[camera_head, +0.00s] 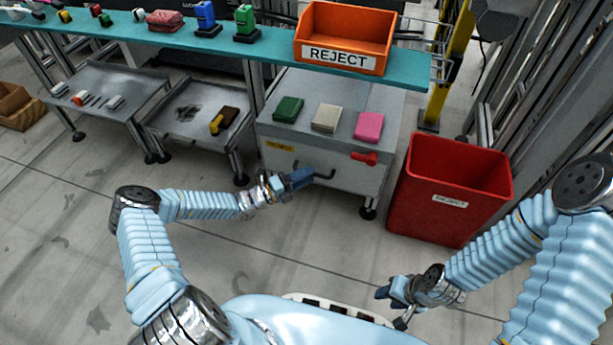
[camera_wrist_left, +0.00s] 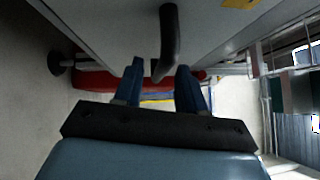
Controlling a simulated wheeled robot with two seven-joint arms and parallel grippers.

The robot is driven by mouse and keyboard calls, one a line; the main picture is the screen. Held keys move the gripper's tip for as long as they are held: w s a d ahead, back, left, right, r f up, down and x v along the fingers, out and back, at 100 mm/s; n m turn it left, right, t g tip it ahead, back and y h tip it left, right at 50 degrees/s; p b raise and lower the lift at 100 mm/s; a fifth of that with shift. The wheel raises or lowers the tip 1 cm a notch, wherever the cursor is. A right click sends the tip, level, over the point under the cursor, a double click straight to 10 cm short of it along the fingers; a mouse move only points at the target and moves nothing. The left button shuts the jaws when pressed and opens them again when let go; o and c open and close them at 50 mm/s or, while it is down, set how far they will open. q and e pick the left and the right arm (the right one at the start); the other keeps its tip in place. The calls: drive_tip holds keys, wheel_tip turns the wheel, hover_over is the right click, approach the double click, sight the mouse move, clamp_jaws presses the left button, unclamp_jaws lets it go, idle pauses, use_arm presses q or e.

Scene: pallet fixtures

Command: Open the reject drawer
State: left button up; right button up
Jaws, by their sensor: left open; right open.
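The reject drawer is in the grey metal cabinet under the teal shelf; its front (camera_head: 345,186) faces me, with a yellow label and a red latch (camera_head: 364,157). The front looks shut. A dark bent handle (camera_head: 326,177) sticks out from it. My left gripper (camera_head: 309,176) is open at the handle. In the left wrist view the handle (camera_wrist_left: 169,40) hangs between the two blue fingers (camera_wrist_left: 161,76), with gaps on both sides. My right gripper (camera_head: 389,307) is open and empty, low in front of my body, away from the cabinet.
A red reject bin (camera_head: 448,190) stands right of the cabinet. Green, beige and pink blocks (camera_head: 326,118) lie on the cabinet top. An orange REJECT tray (camera_head: 345,38) sits on the teal shelf (camera_head: 272,58). Grey side tables (camera_head: 187,125) stand to the left. The floor before the cabinet is clear.

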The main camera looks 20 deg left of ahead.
use_arm(q)
drive_tip(key=shift+w+d, duration=0.2)
drive_tip(key=shift+d, duration=0.05)
clamp_jaws()
drive_tip(key=shift+s, duration=0.1)
drive_tip(key=s+a+p, duration=0.1)
drive_tip(key=s+p, duration=0.7)
drive_tip(key=s, duration=1.9)
drive_tip(key=shift+s, duration=0.35)
